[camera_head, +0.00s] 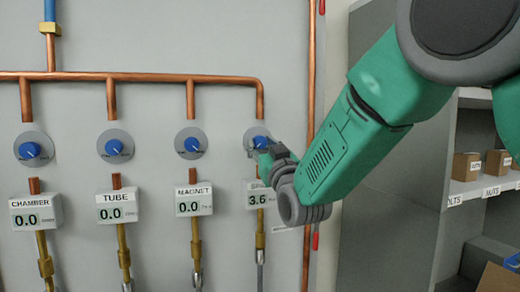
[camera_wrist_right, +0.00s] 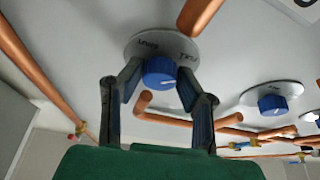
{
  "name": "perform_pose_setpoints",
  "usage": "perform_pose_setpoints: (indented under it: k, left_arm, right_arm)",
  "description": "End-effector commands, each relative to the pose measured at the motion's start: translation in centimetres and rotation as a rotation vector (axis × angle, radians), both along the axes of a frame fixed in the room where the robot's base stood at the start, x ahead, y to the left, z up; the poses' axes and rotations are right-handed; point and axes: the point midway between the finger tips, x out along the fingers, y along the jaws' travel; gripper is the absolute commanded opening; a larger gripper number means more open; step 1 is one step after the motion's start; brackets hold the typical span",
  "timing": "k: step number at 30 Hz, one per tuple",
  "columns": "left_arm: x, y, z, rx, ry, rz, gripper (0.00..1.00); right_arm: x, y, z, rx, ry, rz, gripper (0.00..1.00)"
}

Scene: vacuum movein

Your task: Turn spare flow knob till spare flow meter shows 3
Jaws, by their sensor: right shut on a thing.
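The rightmost blue flow knob (camera_head: 260,141) sits on a round grey plate on the wall. The flow meter (camera_head: 257,199) below it reads 3.6; its name label is mostly hidden behind my right gripper. My right gripper (camera_head: 266,153) is at this knob. In the right wrist view its two fingers (camera_wrist_right: 159,80) stand on either side of the blue knob (camera_wrist_right: 160,72) and are shut on it. A white mark shows on the knob's face there. My left gripper is not in view.
Three more blue knobs stand to the left, above the CHAMBER meter (camera_head: 36,212), TUBE meter (camera_head: 117,206) and MAGNET meter (camera_head: 194,201), each reading 0.0. Copper pipes (camera_head: 140,78) run along the wall. A vertical copper pipe (camera_head: 310,90) stands close by my right arm. Shelves with boxes (camera_head: 466,166) are at right.

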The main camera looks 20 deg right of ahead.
Motion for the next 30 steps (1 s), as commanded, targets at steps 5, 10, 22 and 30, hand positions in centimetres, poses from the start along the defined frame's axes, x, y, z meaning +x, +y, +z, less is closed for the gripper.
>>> perform_pose_setpoints:
  k: [5,10,22,30]
  left_arm:
    - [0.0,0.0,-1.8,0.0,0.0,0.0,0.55]
    - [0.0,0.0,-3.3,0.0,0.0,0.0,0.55]
    - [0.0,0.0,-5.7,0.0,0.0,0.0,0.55]
    - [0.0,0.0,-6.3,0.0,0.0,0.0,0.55]
  right_arm:
    - [0.0,0.5,-1.2,0.112,0.02,0.008,0.01]
    - [0.0,0.5,-1.3,0.255,0.027,0.007,0.01]
    - [0.1,0.8,-1.1,0.562,0.038,0.006,0.01]
    - [0.1,0.9,-1.0,0.68,0.044,0.005,0.01]
